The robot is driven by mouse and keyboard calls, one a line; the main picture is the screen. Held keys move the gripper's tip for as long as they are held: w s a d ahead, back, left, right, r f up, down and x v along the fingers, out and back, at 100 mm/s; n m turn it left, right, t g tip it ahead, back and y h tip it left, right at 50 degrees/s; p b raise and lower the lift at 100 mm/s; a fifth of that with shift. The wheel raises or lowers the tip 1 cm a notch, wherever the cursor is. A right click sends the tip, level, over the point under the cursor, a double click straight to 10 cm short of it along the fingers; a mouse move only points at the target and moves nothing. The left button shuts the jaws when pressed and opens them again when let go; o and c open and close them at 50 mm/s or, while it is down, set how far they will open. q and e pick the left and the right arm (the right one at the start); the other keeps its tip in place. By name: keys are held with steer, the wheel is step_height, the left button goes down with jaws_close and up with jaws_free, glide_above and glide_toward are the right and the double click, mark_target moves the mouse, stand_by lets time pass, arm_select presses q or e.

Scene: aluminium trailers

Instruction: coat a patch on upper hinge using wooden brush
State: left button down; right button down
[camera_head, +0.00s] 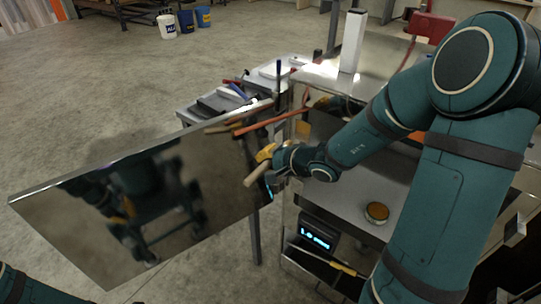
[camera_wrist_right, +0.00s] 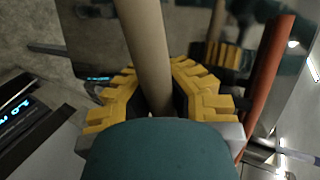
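My right gripper (camera_head: 266,163) is at the inner side of the open mirror-like door panel (camera_head: 90,205), near its hinge side. Its yellow fingers (camera_wrist_right: 160,95) are shut on a pale wooden handle (camera_wrist_right: 147,45), which I take to be the brush. The handle (camera_head: 256,173) also shows in the head view, tilted and close to the panel. The bristles cannot be made out. I cannot clearly pick out the upper hinge; the door's hinge side is partly behind my gripper. A round amber-topped tin (camera_head: 376,212) stands on the shelf. My left gripper is out of view.
A red-orange bar (camera_head: 270,124) runs close by the gripper and shows in the right wrist view (camera_wrist_right: 266,85). A lit display (camera_head: 315,235) sits under the shelf. A white upright box (camera_head: 353,40) stands on the metal top. Buckets (camera_head: 167,26) stand far back on open floor.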

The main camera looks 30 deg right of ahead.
steer(key=shift+s+a, duration=0.1)
steer(key=shift+a, duration=0.15)
steer(key=a, duration=0.1)
steer(key=s+a, duration=0.1)
steer(key=shift+s+a, duration=0.1)
steer(key=shift+a, duration=0.3)
stand_by(0.8)
steer(key=w+d, duration=0.4)
steer(key=d, duration=0.2)
steer(key=shift+f, duration=0.4)
steer(key=shift+w+d, duration=0.25)
steer(key=shift+d, duration=0.2)
steer(key=shift+w+d, duration=0.2)
steer(key=shift+d, duration=0.25)
stand_by(0.9)
